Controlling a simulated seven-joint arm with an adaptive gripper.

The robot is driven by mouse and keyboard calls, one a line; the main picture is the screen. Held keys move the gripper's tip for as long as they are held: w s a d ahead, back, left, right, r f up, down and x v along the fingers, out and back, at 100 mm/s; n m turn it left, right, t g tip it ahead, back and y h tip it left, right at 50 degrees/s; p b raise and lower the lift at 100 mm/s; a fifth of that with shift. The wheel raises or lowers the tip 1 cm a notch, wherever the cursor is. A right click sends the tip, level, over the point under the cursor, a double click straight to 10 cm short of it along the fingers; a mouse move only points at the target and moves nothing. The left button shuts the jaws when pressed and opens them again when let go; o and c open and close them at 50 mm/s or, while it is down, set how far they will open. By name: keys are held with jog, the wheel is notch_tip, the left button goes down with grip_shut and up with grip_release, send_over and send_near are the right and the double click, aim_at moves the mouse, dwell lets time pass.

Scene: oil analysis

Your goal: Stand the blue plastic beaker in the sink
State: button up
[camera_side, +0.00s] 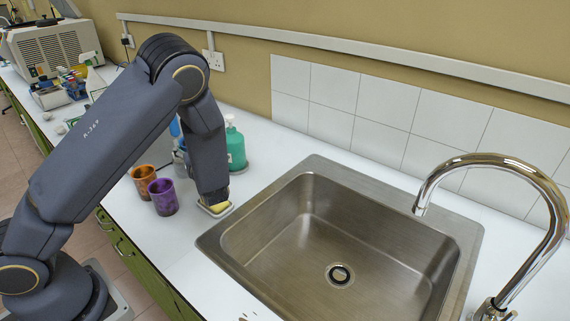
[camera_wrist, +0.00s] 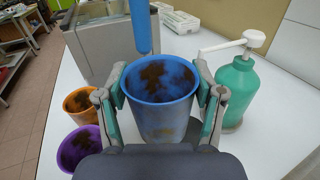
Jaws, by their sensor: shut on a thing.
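The blue plastic beaker (camera_wrist: 162,112) stands between my gripper's fingers in the wrist view, its mouth up and dark brown stains inside. My gripper (camera_wrist: 163,98) is shut on it, one finger on each side. I cannot tell whether its base touches the counter. In the side view my arm hides most of the gripper and beaker; a small blue patch (camera_side: 174,128) shows beside the arm, and I cannot tell what it belongs to. The steel sink (camera_side: 228,262) is empty, to the right of my gripper, with a drain (camera_side: 340,275) in its floor.
An orange cup (camera_side: 144,181) and a purple cup (camera_side: 163,197) stand left of my gripper. A green pump bottle (camera_side: 236,148) stands behind it. A yellow sponge (camera_side: 219,207) lies on a dish by the sink. A chrome tap (camera_side: 500,165) arches over the sink's right side.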

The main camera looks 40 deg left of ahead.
jog(key=w+f, duration=0.2)
jog(key=w+a+f, duration=0.1)
jog(key=w+f, duration=0.1)
jog(key=f, duration=0.1)
jog(key=w+a+f, duration=0.1)
jog(key=w+f, duration=0.1)
jog(key=f, duration=0.1)
jog(key=shift+a+f, duration=0.1)
jog(key=shift+f, duration=0.5)
jog(key=shift+f, duration=0.2)
jog(key=o, duration=1.2)
jog(key=shift+o, duration=0.2)
